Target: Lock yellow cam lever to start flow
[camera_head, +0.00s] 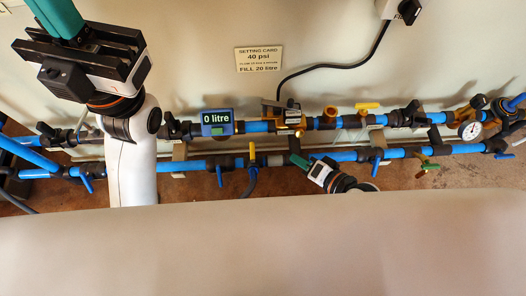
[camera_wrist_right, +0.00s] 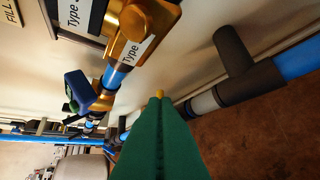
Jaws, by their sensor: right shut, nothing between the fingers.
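A small yellow lever (camera_head: 252,151) stands upright on the lower pipe run, above a dark hose drop, in the head view. A yellow tip (camera_wrist_right: 160,93) shows just beyond my green fingers in the right wrist view; most of it is hidden, and I take it to be this lever. My right gripper (camera_head: 297,160) is shut and empty, to the right of the lever and apart from it in the head view. In the wrist view its green fingers (camera_wrist_right: 158,105) lie together. My left gripper (camera_head: 60,10) is at the upper left, its teal fingertips cut off by the frame.
Another yellow handle (camera_head: 367,106) sits on the upper pipe. A blue display (camera_head: 217,122) reads 0 litre, beside a brass-coloured unit (camera_head: 288,118). Blue valve handles (camera_head: 219,176) hang from the lower pipe. A gauge (camera_head: 470,130) is at right. A setting card (camera_head: 259,60) is on the wall.

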